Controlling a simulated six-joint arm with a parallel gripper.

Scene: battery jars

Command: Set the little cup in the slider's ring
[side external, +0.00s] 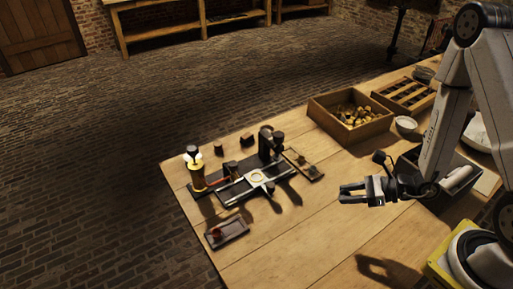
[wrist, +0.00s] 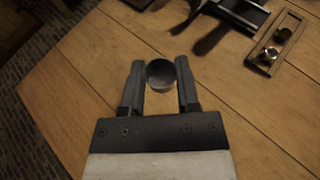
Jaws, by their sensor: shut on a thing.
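My gripper (wrist: 159,78) is shut on the little cup (wrist: 160,73), a small grey round vessel held between the fingertips in the wrist view. In the side view my gripper (side external: 352,194) hangs above the table, to the right of the apparatus; the cup is too small to make out there. The slider's pale ring (side external: 257,177) lies on a cross-shaped metal slider (side external: 262,184) on rails in the middle of the dark apparatus. The ring looks empty and stands well apart from my gripper. In the wrist view only an edge of the apparatus (wrist: 243,12) shows at the top.
A wooden box (side external: 350,125) stands behind. The table between gripper and apparatus is clear.

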